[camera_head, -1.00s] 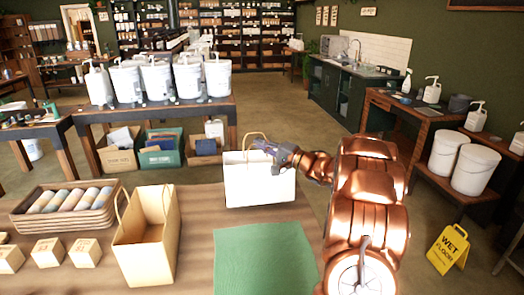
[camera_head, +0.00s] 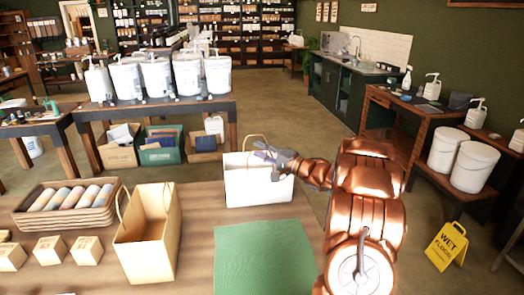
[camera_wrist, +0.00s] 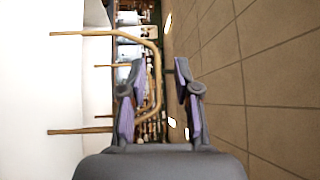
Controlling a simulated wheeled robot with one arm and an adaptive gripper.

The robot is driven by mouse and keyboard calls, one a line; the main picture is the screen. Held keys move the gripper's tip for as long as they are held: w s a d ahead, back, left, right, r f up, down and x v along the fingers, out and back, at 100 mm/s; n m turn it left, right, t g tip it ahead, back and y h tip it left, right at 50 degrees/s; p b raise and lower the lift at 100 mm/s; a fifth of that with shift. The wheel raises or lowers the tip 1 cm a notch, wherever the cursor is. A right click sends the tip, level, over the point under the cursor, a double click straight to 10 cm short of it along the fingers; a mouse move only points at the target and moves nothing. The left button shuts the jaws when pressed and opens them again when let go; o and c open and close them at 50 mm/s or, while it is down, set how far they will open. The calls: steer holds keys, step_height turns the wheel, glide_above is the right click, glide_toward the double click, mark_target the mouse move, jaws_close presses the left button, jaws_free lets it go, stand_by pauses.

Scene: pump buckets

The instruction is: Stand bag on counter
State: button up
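A white bag (camera_head: 255,187) with a tan loop handle (camera_head: 246,139) stands upright at the far edge of the brown counter (camera_head: 195,240). In the wrist view the bag's pale side (camera_wrist: 45,90) fills the left, and its handle (camera_wrist: 157,75) loops out to the right. My gripper (camera_head: 262,150) is at the bag's upper right, close to the handle. In the wrist view my gripper (camera_wrist: 154,68) is open, with the handle's outer bar showing between the two fingers. I cannot tell whether the handle touches a finger.
A green mat (camera_head: 265,258) lies bare on the counter in front of the white bag. A tan open bag (camera_head: 147,240) stands to the left, beside a wicker tray (camera_head: 68,220) of rolls and several small boxes. A yellow wet-floor sign (camera_head: 447,245) stands at right.

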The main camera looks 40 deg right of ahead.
steer(key=b+v, duration=0.2)
steer(key=v, duration=1)
steer(key=shift+b, duration=0.4)
steer(key=shift+r, duration=0.1)
